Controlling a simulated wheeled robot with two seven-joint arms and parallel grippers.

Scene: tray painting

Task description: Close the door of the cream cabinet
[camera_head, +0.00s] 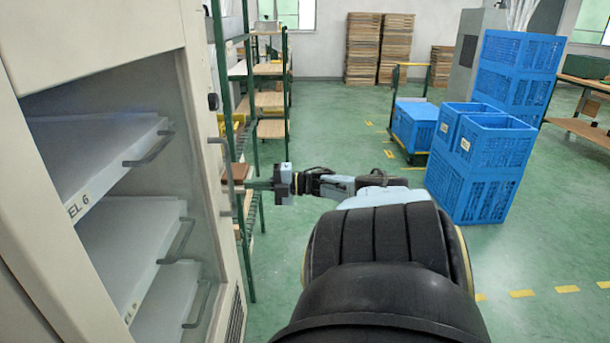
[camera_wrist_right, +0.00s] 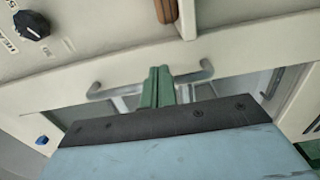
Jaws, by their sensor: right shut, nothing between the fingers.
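The cream cabinet (camera_head: 105,22) fills the left of the head view. Its door has a cream frame (camera_head: 203,110) around a clear pane, with white trays behind it. A grey bar handle (camera_head: 225,175) is on the door's right side; it also shows in the wrist view (camera_wrist_right: 105,92). I cannot tell whether the door is fully shut. My right gripper (camera_head: 252,184) is shut and empty at the handle, its green fingers (camera_wrist_right: 158,88) pointing at the door. The fingers hide the middle of the handle in the wrist view; contact is unclear. My left gripper is not in view.
A black knob (camera_wrist_right: 32,25) sits on the cabinet beside the door. A green-framed shelf rack (camera_head: 270,98) stands just behind the cabinet. Blue crates (camera_head: 485,160) are stacked at the right, with a blue bin (camera_head: 414,126) on a cart.

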